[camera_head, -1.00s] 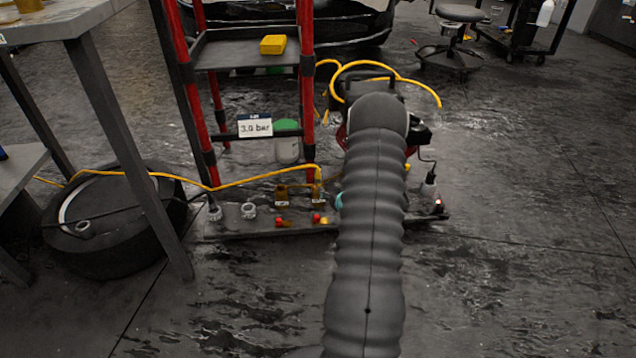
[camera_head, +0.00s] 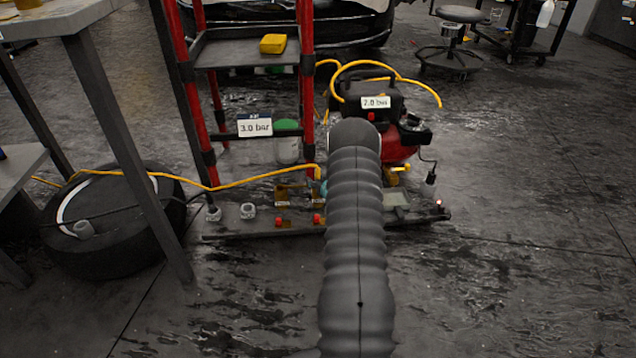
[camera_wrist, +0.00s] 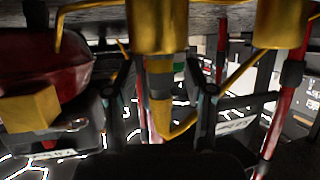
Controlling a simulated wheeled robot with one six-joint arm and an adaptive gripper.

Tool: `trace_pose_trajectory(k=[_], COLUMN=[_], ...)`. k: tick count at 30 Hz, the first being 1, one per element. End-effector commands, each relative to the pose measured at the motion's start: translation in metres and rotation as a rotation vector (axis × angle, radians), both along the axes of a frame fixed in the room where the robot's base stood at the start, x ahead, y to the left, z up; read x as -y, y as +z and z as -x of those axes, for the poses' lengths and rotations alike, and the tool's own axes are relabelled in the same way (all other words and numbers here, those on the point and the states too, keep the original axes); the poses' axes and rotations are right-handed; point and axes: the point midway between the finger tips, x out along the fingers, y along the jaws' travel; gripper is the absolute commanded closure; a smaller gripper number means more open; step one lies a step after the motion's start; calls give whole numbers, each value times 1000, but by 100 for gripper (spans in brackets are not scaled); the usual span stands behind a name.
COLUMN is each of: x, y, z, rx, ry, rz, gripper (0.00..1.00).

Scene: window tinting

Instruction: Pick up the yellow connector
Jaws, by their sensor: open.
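The yellow connector (camera_wrist: 160,115) is in the middle of the wrist view. It has a grey collar, and a yellow hose bends off to its right. My gripper (camera_wrist: 158,100) is open, with one dark finger on each side of the connector. Gaps show between the fingers and the connector in the picture; I cannot tell the depth. In the head view the yellow hose (camera_head: 250,178) ends at the connector (camera_head: 318,173), just left of my arm. My gripper is hidden behind my arm there.
A low dark board (camera_head: 235,228) carries several fittings. A red-posted cart (camera_head: 225,55) stands behind it, with a 3.0 bar sign (camera_head: 254,128). A compressor (camera_head: 398,145) with a 7.0 bar sign stands behind right. A tire (camera_head: 115,250) and table leg are left.

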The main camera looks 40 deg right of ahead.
Motion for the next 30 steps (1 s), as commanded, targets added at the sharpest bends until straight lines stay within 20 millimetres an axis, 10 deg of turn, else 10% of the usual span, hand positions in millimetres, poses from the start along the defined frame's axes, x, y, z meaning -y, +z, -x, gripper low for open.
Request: trace_pose_trajectory(k=[7,14,30], x=[0,0,1], y=[-1,0,14], z=[-1,-1,-2], rx=[0,0,3], ry=[0,0,0], rz=[0,0,2], gripper=[47,100,100])
